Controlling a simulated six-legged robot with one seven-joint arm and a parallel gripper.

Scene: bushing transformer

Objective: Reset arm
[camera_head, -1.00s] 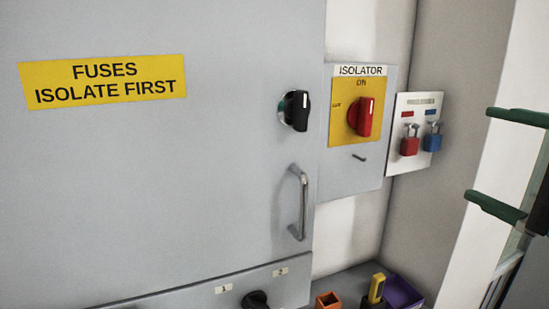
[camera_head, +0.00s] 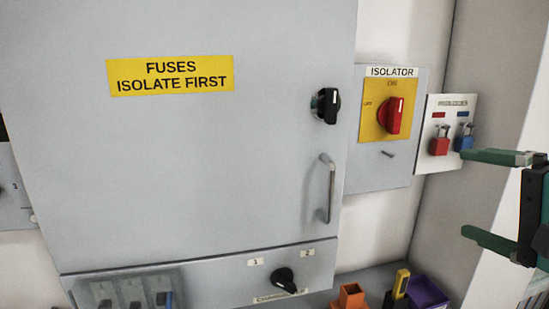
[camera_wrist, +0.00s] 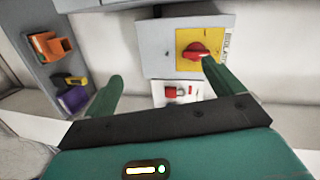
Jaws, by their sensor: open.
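My gripper (camera_head: 484,198) is at the right edge of the head view, with two green fingers spread apart and nothing between them. In the wrist view my gripper (camera_wrist: 158,90) also shows its fingers wide apart and empty. The isolator box (camera_head: 373,177) with a red rotary knob (camera_head: 391,116) on a yellow plate is left of the gripper. The padlock board (camera_head: 436,167) with a red padlock (camera_head: 440,143) and a blue padlock (camera_head: 464,138) is just left of the upper fingertip, which looks close to the blue padlock in the picture. I cannot tell the depth gap.
A grey cabinet (camera_head: 200,170) has a yellow fuse label (camera_head: 170,76), a black knob (camera_head: 326,106) and a bar handle (camera_head: 329,188). Below are another black knob (camera_head: 285,280), an orange bin (camera_head: 351,297), a yellow-black item (camera_head: 401,284) and a purple bin (camera_head: 428,293).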

